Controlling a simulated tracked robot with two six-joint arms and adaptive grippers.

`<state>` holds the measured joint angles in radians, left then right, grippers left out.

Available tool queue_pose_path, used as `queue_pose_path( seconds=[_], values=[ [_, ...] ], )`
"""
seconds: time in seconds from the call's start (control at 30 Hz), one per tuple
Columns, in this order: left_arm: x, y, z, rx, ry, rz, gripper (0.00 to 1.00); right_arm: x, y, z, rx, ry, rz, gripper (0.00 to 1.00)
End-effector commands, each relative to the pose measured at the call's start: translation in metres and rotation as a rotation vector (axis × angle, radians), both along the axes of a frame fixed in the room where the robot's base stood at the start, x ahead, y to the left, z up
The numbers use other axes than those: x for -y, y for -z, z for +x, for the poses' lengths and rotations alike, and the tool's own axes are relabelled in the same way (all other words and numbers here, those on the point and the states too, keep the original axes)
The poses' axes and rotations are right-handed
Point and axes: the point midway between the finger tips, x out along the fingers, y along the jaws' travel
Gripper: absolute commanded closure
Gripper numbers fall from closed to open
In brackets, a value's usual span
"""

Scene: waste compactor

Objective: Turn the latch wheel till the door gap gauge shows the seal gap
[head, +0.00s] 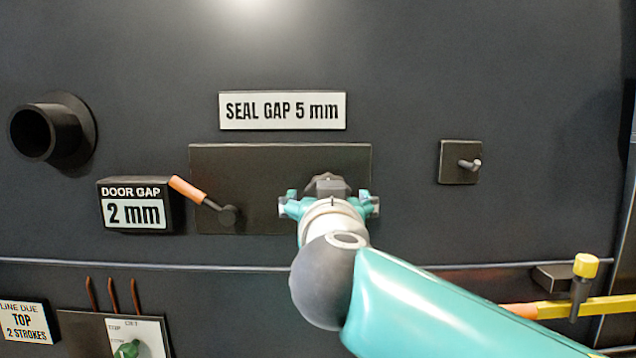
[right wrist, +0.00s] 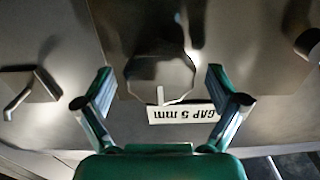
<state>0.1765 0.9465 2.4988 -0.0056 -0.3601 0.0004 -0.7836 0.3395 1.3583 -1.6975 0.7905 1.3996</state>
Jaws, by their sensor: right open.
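The latch wheel, a dark faceted knob (right wrist: 160,75) with a pale pointer mark, sits on a dark plate (head: 260,160). In the head view only the top of the knob (head: 326,185) shows; my right gripper covers the rest. My right gripper (right wrist: 160,82) is open, its teal fingers on either side of the knob with gaps visible; contact is not seen. The gripper also shows in the head view (head: 329,203). The door gap gauge (head: 135,213) reads 2 mm. The sign (head: 282,110) above reads SEAL GAP 5 mm. My left gripper is not in view.
An orange-handled lever (head: 188,190) is left of the knob, on the same plate. A black pipe stub (head: 50,130) sticks out at far left, a small peg plate (head: 460,162) at right. A yellow bar (head: 580,308) and a green-knobbed panel (head: 127,348) are below.

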Motion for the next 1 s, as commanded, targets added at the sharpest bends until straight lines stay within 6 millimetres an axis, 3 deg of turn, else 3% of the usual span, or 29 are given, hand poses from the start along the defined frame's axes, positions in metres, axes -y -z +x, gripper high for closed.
queue_pose_path(
  seconds=[0.17, 0.47, 0.8, 0.83, 0.9, 1.0],
  values=[
    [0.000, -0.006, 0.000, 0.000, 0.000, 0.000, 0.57, 0.000, 0.000, 0.011, -0.001, 0.000, 0.001, 0.05],
    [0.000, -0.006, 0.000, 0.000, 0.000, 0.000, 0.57, 0.000, 0.001, 0.012, 0.000, -0.001, 0.001, 0.06],
    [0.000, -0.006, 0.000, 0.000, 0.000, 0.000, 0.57, 0.000, 0.001, 0.012, 0.000, -0.001, 0.001, 0.63],
    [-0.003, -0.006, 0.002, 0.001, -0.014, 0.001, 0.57, -0.029, 0.002, 0.012, 0.000, -0.008, -0.002, 0.65],
    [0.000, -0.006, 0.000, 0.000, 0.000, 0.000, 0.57, -0.011, 0.001, 0.012, 0.000, -0.004, -0.002, 0.65],
    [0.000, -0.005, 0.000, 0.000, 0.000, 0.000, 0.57, -0.006, 0.002, 0.012, -0.001, -0.007, -0.009, 0.65]
  ],
)
